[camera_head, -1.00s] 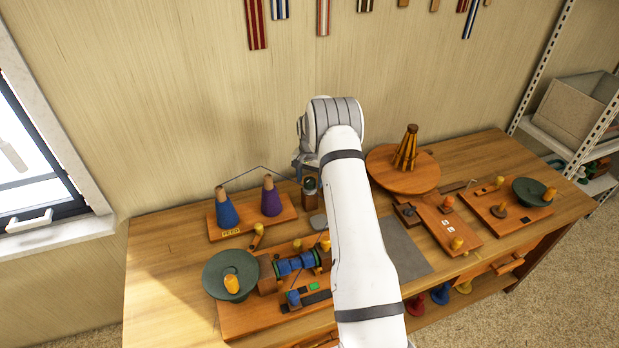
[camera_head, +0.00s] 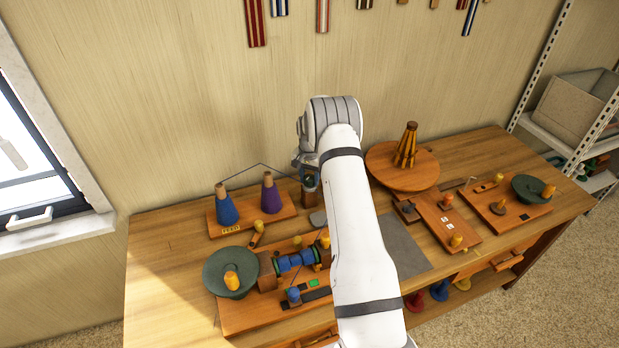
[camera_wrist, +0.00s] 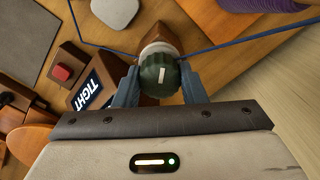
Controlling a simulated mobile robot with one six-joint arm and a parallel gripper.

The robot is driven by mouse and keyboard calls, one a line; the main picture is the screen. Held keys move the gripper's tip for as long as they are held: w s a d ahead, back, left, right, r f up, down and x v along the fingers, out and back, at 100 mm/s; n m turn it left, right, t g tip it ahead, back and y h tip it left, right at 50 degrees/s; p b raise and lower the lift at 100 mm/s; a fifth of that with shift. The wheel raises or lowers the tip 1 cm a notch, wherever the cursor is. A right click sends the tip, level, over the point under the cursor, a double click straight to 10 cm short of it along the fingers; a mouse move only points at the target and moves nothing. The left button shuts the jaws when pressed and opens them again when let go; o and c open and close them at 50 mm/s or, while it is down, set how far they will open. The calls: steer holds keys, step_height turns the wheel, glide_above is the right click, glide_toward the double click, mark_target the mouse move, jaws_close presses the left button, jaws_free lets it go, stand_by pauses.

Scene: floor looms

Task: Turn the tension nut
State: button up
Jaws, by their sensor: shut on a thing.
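The tension nut (camera_wrist: 158,72) is a dark green ribbed knob with a short white mark on its face, seen in the wrist view. It sits at a pale collar on a wooden post (camera_head: 309,198). My gripper (camera_wrist: 159,88) has one finger on each side of the nut and is shut on it. The white mark points nearly straight up and down in the wrist view. A sign reading TIGHT (camera_wrist: 88,91) stands left of the nut. In the head view my gripper (camera_head: 309,178) is at the top of the post and hides the nut.
A thin cord (camera_wrist: 228,45) runs past the post. A red button (camera_wrist: 63,72) is beside the sign. Blue (camera_head: 227,209) and purple (camera_head: 271,196) cones stand left of the post. A round wooden turntable (camera_head: 385,176) is to the right.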

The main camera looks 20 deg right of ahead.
steer(key=shift+f+b, duration=0.15)
steer(key=shift+b, duration=0.4)
steer(key=shift+f+n+b, duration=0.1)
steer(key=shift+n+b, duration=0.7)
steer(key=shift+b, duration=0.05)
steer(key=shift+n+b, duration=0.7)
steer(key=shift+b, duration=0.35)
steer(key=shift+n+b, duration=1.1)
steer(key=shift+n, duration=0.1)
steer(key=shift+d+r+n+b, duration=0.15)
steer(key=shift+n+b, duration=0.4)
steer(key=shift+n, duration=0.3)
steer(key=shift+a+r+n+b, duration=0.1)
steer(key=shift+n+b, duration=0.4)
steer(key=shift+n, duration=0.35)
steer(key=o, duration=1)
